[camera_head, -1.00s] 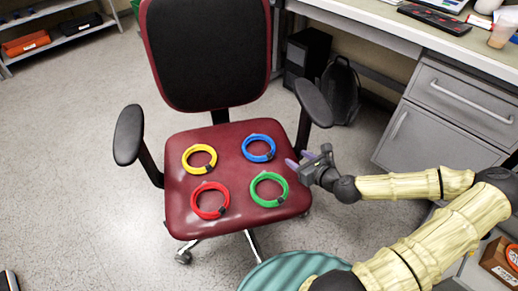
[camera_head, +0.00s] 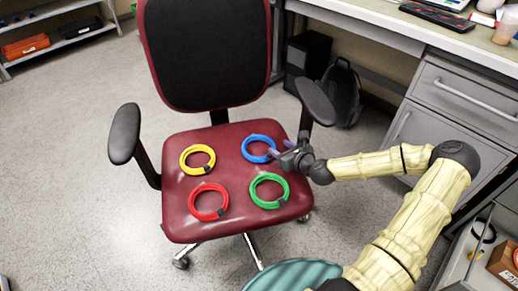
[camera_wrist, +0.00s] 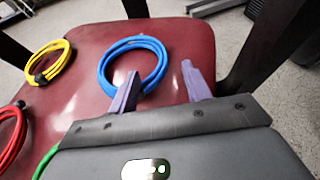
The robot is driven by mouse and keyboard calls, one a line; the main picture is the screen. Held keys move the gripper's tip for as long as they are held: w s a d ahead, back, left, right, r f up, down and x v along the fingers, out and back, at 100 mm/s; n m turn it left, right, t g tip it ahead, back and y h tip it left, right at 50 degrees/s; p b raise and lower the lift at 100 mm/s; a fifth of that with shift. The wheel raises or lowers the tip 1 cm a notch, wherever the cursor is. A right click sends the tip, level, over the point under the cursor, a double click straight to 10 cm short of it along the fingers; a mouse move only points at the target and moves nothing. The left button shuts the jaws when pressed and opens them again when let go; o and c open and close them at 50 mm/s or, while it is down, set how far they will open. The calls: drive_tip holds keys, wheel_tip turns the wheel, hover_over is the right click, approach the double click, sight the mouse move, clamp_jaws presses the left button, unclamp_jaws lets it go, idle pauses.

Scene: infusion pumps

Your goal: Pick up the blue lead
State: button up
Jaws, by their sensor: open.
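The blue lead (camera_head: 259,142) is a coiled ring lying at the back right of the red chair seat. My gripper (camera_head: 277,149) is at its right side, with its purple fingers open and pointing toward the ring. In the wrist view the blue lead (camera_wrist: 134,50) lies ahead and to the left. The left finger of my gripper (camera_wrist: 160,85) overlaps the near right part of the ring in the picture, and the right finger is to the right of it. I cannot tell whether a finger touches the lead.
On the seat (camera_head: 232,186) lie a yellow coil (camera_head: 184,168), a red coil (camera_head: 194,208) and a green coil (camera_head: 254,195). The armrests (camera_head: 124,134) and backrest (camera_head: 207,50) rise around it. A desk with drawers (camera_head: 450,112) stands at the right.

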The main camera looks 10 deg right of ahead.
sight(273, 144)
drive_tip(key=b+x, duration=0.2)
drive_tip(key=x, duration=0.3)
drive_tip(key=shift+w+a+f, duration=0.1)
drive_tip(key=shift+w+f, duration=0.15)
drive_tip(key=shift+w, duration=0.1)
clamp_jaws()
idle(0.3)
